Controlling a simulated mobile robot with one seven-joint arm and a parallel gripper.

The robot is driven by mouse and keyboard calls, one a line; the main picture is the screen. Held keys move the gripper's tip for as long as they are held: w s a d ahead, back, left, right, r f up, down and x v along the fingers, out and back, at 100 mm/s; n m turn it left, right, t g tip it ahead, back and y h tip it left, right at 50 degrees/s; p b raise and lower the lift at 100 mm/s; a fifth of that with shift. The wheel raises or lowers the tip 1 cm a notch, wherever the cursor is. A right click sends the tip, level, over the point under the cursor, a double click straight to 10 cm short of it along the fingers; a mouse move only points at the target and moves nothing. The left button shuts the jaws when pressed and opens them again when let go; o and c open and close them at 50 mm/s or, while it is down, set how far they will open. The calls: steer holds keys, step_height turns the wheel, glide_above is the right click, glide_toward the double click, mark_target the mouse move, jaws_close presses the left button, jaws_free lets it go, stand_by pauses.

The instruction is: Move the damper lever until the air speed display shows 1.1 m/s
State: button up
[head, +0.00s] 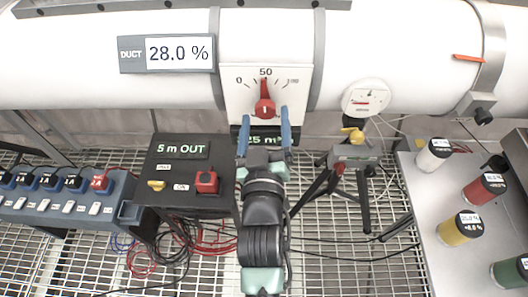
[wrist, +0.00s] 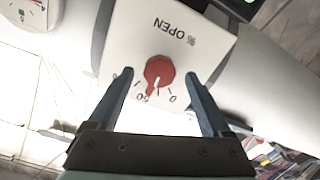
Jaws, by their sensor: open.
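The red damper lever (head: 265,106) is a knob with a pointer on a white dial plate (head: 290,62) on the duct. Its pointer stands at about 50 on a scale from 0 to 100. A dark display with green text (head: 264,140) sits just below the plate; my gripper covers part of it, and only "25 m" or similar can be read. My gripper (head: 265,116) is open, with its blue fingers on either side of the lever's lower part. In the wrist view the lever (wrist: 158,72) lies between and beyond the fingertips, with no clear contact.
A display marked DUCT (head: 167,53) reads 28.0 %. A round gauge (head: 366,98) is on the duct, with a tripod (head: 352,160) below. A black "5 m OUT" box (head: 185,172), a switch strip (head: 60,208) and a table with coloured canisters (head: 430,240) flank my arm.

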steer(key=s+b, duration=0.1)
steer(key=s, duration=1)
steer(key=w+r+m+t+p, duration=0.1)
steer(key=w+r+t+p, duration=0.15)
steer(key=r, duration=0.65)
steer(key=w+r+m+t+p, duration=0.1)
steer(key=w+r, duration=0.2)
steer(key=r, duration=0.6)
steer(key=s+r+m+t+p, duration=0.1)
steer(key=s+r+t+p, duration=0.2)
steer(key=r, duration=1.5)
steer(key=s+r+m+t+p, duration=0.1)
steer(key=s+r+t+p, duration=0.2)
steer(key=r, duration=1.6)
step_height(320, 180, down, 50)
steer(key=b, duration=5)
steer(key=shift+d+f, duration=0.25)
steer(key=shift+d, duration=0.15)
steer(key=shift+r, duration=0.15)
